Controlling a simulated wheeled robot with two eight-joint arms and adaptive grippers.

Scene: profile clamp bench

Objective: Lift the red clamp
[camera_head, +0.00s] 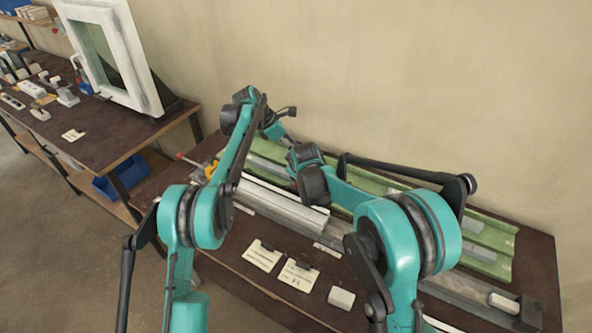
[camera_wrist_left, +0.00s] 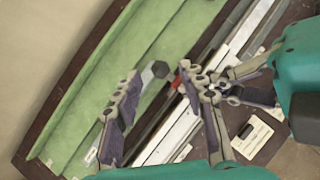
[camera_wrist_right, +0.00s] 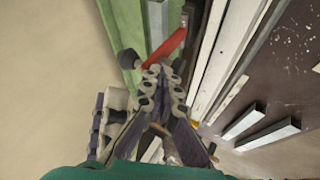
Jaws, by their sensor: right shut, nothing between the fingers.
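The red clamp shows in the right wrist view as a red bar (camera_wrist_right: 170,46) just beyond my right gripper's fingertips. In the left wrist view a small red part (camera_wrist_left: 177,83) shows beside one finger of my left gripper (camera_wrist_left: 158,76). That gripper is open, its two fingertips well apart. My right gripper (camera_wrist_right: 160,72) is shut and empty, near the red bar. In the head view a red-tipped part (camera_head: 187,158) shows left of my arms; my own arms hide both grippers' fingers there.
A green tray (camera_head: 489,262) runs along the wall side of the brown bench, beside grey metal profiles (camera_head: 285,207). Paper cards (camera_head: 262,255) and a pale block (camera_head: 341,298) lie near the front edge. A white window frame (camera_head: 112,55) stands on another bench at left.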

